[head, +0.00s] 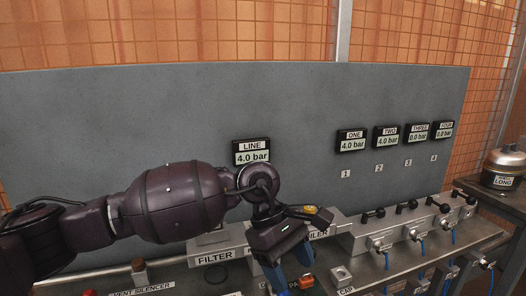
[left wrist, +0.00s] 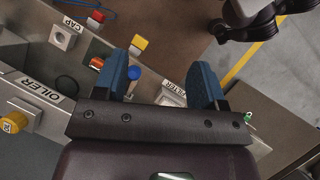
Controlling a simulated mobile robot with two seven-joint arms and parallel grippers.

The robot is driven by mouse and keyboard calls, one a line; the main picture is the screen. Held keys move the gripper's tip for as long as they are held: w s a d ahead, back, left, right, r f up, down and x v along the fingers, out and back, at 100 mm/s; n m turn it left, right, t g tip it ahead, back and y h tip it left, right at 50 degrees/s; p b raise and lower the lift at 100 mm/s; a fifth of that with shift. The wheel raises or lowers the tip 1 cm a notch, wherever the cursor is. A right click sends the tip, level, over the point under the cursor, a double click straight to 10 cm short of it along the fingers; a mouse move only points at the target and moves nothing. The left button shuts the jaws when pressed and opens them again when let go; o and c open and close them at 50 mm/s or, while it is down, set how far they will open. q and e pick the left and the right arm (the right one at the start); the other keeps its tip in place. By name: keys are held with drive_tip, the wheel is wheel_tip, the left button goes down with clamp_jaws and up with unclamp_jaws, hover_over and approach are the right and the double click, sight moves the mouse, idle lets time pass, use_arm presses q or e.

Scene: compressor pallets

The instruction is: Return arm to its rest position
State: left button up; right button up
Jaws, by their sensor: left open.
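My left arm comes in from the left in the head view, stretched across the front of the grey panel. My left gripper (head: 287,284) points down over the bench near the filter and oiler labels, its blue fingers cut by the bottom edge. In the left wrist view the two blue fingers (left wrist: 162,78) are apart, with no object held between them. A blue round knob (left wrist: 134,72) shows beside the left finger; I cannot tell whether they touch.
The grey panel (head: 150,110) carries the LINE gauge (head: 252,152), reading 4.0 bar, close behind my wrist. Several valves with black handles (head: 405,207) line the bench at right. A LONG-labelled vessel (head: 505,160) stands far right. The CAP block (left wrist: 62,38) lies near the fingers.

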use_arm(q)
drive_tip(key=s+d+n+g+h, duration=0.35)
drive_tip(key=s+n+h, duration=0.4)
drive_tip(key=h, duration=0.25)
drive_tip(key=w+a+f+m+t+y+p, duration=0.1)
drive_tip(key=a+f+m+t, duration=0.3)
drive_tip(key=a+m+t, duration=0.5)
drive_tip(key=w+a+f+m+t+y+p, duration=0.1)
drive_tip(key=a+f+m+t, duration=0.2)
drive_tip(key=m+t, duration=0.75)
drive_tip(key=w+a+f+m+t+y, duration=0.1)
drive_tip(key=a+f+m+t, duration=0.4)
drive_tip(key=m, duration=0.9)
drive_tip(key=s+a+f+n+g+y+p, duration=0.1)
drive_tip(key=s+a+f+n+g+y, duration=0.5)
drive_tip(key=s+a+f+n+y, duration=0.5)
drive_tip(key=s+a+f+n, duration=0.5)
drive_tip(key=s+a, duration=0.2)
drive_tip(key=shift+s+a+f, duration=0.25)
drive_tip(key=shift+a+f, duration=0.1)
drive_tip(key=shift+f, duration=0.05)
use_arm(e)
drive_tip(key=r, duration=0.2)
drive_tip(key=shift+s+d+r, duration=0.15)
drive_tip(key=shift+s+r, duration=0.05)
drive_tip(key=shift+r, duration=0.1)
